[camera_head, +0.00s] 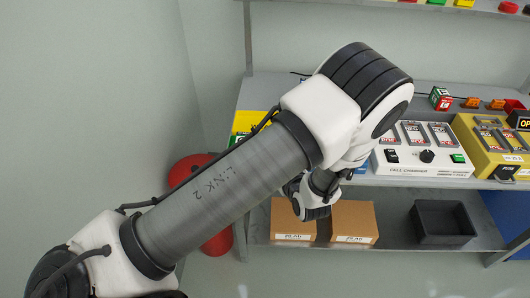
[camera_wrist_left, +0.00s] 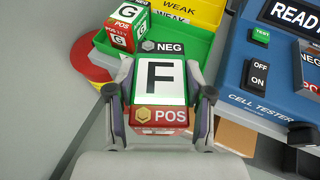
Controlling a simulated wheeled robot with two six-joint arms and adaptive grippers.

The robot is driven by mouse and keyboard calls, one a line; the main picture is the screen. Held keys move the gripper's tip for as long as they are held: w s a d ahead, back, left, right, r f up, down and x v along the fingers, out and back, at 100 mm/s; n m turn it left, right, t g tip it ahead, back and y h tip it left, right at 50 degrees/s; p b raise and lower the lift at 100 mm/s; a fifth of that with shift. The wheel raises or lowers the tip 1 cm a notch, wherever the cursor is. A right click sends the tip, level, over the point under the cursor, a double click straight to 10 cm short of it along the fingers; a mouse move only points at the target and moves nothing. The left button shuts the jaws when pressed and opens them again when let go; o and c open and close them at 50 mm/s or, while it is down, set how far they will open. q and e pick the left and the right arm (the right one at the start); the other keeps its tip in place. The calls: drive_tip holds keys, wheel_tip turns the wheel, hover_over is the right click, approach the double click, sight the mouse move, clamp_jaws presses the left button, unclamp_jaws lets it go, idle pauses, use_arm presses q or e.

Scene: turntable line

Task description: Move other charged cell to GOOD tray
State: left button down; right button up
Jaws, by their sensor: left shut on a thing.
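My left gripper (camera_wrist_left: 160,92) is shut on a cell marked F (camera_wrist_left: 160,115), with a green NEG end and a red POS end. The held cell is over or at the near part of a green tray (camera_wrist_left: 194,48); I cannot tell whether it touches it. Another cell, marked G (camera_wrist_left: 127,25), stands at that tray's left side. My right gripper is not in view.
A yellow WEAK tray (camera_wrist_left: 213,12) lies behind the green one. A blue cell tester (camera_wrist_left: 240,78) stands close on the right. The head view shows a cell charger (camera_head: 425,169), a yellow device (camera_head: 485,160), another cell (camera_head: 440,98), and boxes (camera_head: 354,219) below.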

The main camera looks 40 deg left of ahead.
use_arm(q)
drive_tip(key=w+a, duration=0.6)
drive_tip(key=w+a+f, duration=0.1)
drive_tip(key=w+a, duration=0.2)
drive_tip(key=shift+a, duration=0.35)
wheel_tip(320, 180, down, 4)
drive_tip(key=shift+r+b, duration=0.25)
drive_tip(key=shift+b, duration=0.85)
drive_tip(key=shift+w, duration=0.1)
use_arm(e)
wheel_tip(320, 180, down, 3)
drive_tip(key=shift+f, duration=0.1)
use_arm(q)
drive_tip(key=shift+f, duration=0.15)
drive_tip(key=shift+c, duration=2.2)
unclamp_jaws()
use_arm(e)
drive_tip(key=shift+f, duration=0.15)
